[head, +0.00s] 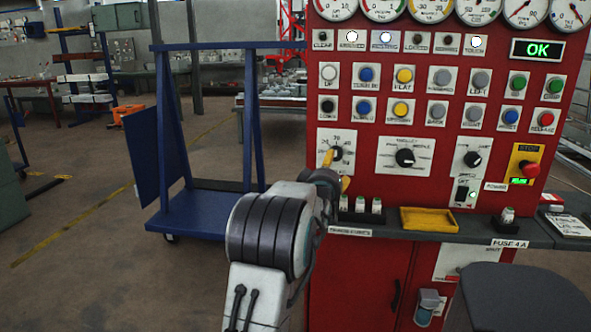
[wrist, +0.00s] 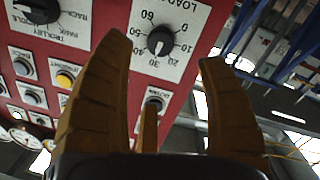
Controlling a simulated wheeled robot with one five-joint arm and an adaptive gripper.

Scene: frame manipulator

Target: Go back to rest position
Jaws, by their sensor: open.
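My gripper (wrist: 160,100) is open in the wrist view. Its yellow-brown fingers stand apart with nothing held between them. In the head view my gripper (head: 338,170) is at the left part of the red control panel (head: 375,226), in front of the load knob, with my arm partly hiding the panel's lower left. The load knob (wrist: 160,41) shows in the wrist view above and between the fingers, with a numbered dial around it. Whether a finger touches the knob cannot be told.
A dark shelf (head: 470,229) juts out below the panel, holding a yellow tray (head: 429,219) and small fuses. A dark seat (head: 524,296) stands at the lower right. A blue cart (head: 200,212) stands to the left.

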